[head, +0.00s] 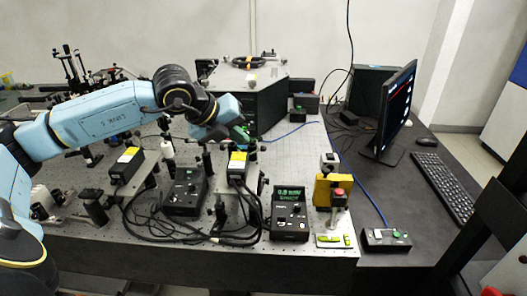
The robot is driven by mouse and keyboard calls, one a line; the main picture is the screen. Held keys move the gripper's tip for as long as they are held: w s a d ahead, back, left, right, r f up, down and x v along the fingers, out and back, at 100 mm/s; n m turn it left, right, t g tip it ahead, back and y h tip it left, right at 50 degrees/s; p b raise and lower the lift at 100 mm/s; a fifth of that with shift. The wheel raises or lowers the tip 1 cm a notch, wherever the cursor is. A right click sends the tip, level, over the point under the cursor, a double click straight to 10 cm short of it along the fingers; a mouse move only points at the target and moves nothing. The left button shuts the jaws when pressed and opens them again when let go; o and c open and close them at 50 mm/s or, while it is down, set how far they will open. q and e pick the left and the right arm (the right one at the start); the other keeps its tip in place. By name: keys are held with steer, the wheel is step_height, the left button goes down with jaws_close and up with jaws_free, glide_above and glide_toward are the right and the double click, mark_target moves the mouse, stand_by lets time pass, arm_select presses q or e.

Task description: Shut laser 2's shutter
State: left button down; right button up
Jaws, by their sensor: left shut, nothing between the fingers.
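Two black laser boxes with yellow labels stand on the optical table (310,150): a left one (127,163) and a right one (237,166). I cannot read which is laser 2. My left arm reaches over the table from the left. My left gripper (238,131) is shut and empty, just above and behind the right laser box. A small green part shows at its tip; I cannot tell whether they touch. A shutter is too small or hidden to make out. My right gripper is out of view.
Two black control boxes stand in front, a left one (186,191) and a right one (290,215) with a lit green display. Black cables (190,235) loop between them. A yellow block (332,190), a button box (386,240), a monitor (397,110) and a keyboard (447,187) are at right.

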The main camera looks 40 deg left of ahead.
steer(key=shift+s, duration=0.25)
arm_select(q)
steer(key=p+x, duration=0.1)
steer(key=x, duration=0.9)
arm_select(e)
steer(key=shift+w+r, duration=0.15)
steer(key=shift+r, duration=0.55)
arm_select(q)
steer(key=shift+w+d, duration=0.1)
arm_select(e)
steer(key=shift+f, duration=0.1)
